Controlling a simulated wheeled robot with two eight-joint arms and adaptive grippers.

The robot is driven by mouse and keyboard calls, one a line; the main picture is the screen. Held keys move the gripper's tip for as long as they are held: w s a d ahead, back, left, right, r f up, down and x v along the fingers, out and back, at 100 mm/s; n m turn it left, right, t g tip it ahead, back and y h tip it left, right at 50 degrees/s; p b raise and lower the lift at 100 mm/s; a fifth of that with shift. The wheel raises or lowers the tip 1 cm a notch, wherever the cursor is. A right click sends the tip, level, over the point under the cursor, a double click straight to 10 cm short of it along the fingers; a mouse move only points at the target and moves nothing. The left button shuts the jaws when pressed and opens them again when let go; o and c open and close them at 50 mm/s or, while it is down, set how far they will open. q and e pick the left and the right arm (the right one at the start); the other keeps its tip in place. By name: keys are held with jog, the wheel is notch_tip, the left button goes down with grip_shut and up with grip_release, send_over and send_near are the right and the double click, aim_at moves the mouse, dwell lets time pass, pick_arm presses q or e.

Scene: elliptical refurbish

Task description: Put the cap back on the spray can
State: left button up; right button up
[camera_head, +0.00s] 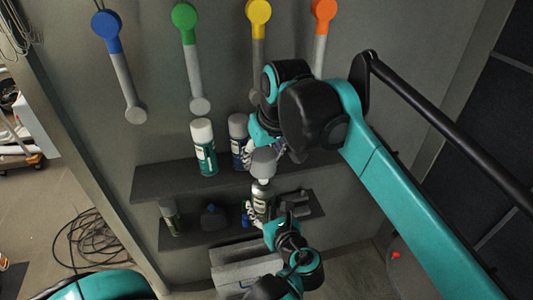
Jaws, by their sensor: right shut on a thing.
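The spray can (262,199) is upright, dark with a pale label, in front of the lower shelf. A light grey cap (263,164) is just above its top; I cannot tell whether they touch. My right gripper (264,148) comes from the upper right and is shut on the cap. My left gripper (263,217) comes up from below, with its fingers around the lower part of the can; it looks shut on it. The can's base is hidden by this gripper.
A green can with a white cap (204,150) and a dark blue can (238,140) stand on the upper shelf (150,182). The lower shelf (180,241) holds a small can (170,217) and dark items. A grey box (235,273) is below. Coloured handles hang above.

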jog(key=shift+f, duration=2.45)
jog(key=shift+f, duration=0.7)
dwell(0.3)
jog(key=o, duration=1.3)
jog(key=shift+r, duration=0.1)
jog(key=shift+v, duration=3.45)
